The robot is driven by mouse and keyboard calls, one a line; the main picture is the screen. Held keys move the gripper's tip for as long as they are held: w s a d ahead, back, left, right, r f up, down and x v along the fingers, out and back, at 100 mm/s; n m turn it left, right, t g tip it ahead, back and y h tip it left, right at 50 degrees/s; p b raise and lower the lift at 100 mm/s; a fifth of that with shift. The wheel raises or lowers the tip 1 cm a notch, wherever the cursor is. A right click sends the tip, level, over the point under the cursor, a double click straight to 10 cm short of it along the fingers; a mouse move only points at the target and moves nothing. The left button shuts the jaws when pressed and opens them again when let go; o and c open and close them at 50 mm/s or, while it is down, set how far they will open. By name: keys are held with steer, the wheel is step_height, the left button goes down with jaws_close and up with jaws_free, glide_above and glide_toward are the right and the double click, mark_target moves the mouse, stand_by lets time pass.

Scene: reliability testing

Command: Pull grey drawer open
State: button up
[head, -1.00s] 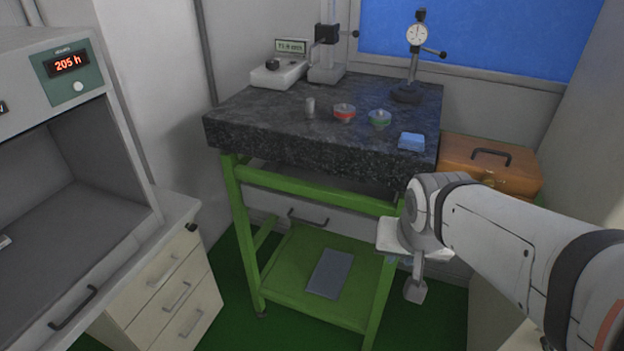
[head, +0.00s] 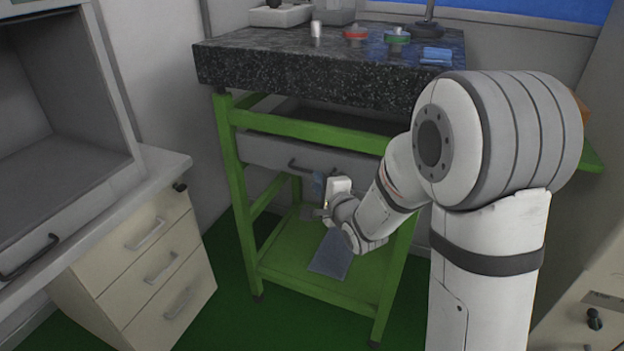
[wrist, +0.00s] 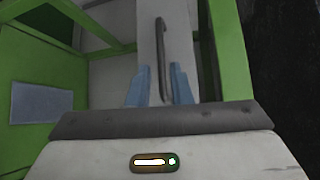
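The grey drawer (head: 262,151) sits in the green frame under the dark stone slab, its front just below the green rail. Its dark bar handle (head: 296,167) is partly hidden by my gripper (head: 318,182) in the head view. In the wrist view, the handle (wrist: 161,55) runs up the picture along the pale drawer front (wrist: 178,25). The two blue fingers of my gripper (wrist: 159,85) stand apart, one on each side of the handle's lower part. Gaps show between fingers and handle, so my gripper is open. Whether the handle lies fully between the fingertips is hard to tell.
The stone slab (head: 300,68) carries small instruments above the drawer. The green lower shelf (head: 285,255) holds a flat grey plate (head: 331,254). A beige drawer cabinet (head: 150,255) stands at left. Green legs flank the drawer.

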mark_target(309, 170)
steer(key=x, duration=0.7)
steer(key=shift+b, duration=0.3)
steer(key=shift+c, duration=0.3)
jaws_close()
